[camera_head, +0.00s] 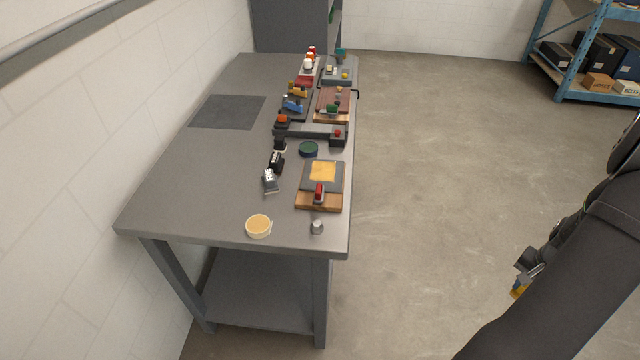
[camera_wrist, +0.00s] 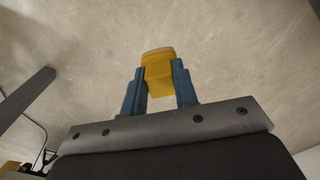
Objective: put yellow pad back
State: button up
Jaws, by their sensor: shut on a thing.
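My gripper (camera_wrist: 159,75) is shut on a yellow pad (camera_wrist: 158,72), a small rounded block between its two blue-grey fingers. In the head view my gripper (camera_head: 527,280) hangs over open floor, right of the workbench, with a bit of the yellow pad (camera_head: 519,291) showing below it. The arm hides part of the gripper there. On the bench, a wooden board (camera_head: 322,204) carries a grey plate with a flat yellow-orange square (camera_head: 322,171) on it. A red-topped clamp-like piece (camera_head: 319,192) stands at the board's near edge.
The grey workbench (camera_head: 190,185) is crowded along its right side. A round yellow-topped tub (camera_head: 258,226) and a small metal knob (camera_head: 317,227) stand near its front edge. Its left half is mostly clear. A blue shelf (camera_head: 575,70) with boxes stands far right.

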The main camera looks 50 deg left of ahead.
jog(key=s+a+r+n, duration=0.2)
jog(key=s+a+r, duration=0.15)
jog(key=a, duration=0.85)
jog(key=s+a+r+n, duration=0.2)
jog(key=a+r, duration=0.2)
jog(key=a, duration=0.8)
jog(key=s+a+r+n, duration=0.1)
jog(key=s+a+r, duration=0.25)
jog(key=a, duration=0.85)
jog(key=s+a+r+n, duration=0.2)
jog(key=s+a+r, duration=0.3)
jog(key=s+a, duration=0.4)
jog(key=s+a+r+n, duration=0.2)
jog(key=s+a+r, duration=0.4)
jog(key=s, duration=0.5)
jog(key=s+a+f, duration=0.8)
jog(key=s, duration=0.1)
jog(key=shift+a, duration=0.15)
jog(key=shift+s+a+f, duration=0.15)
jog(key=shift+f, duration=1.95)
jog(key=shift+f, duration=0.1)
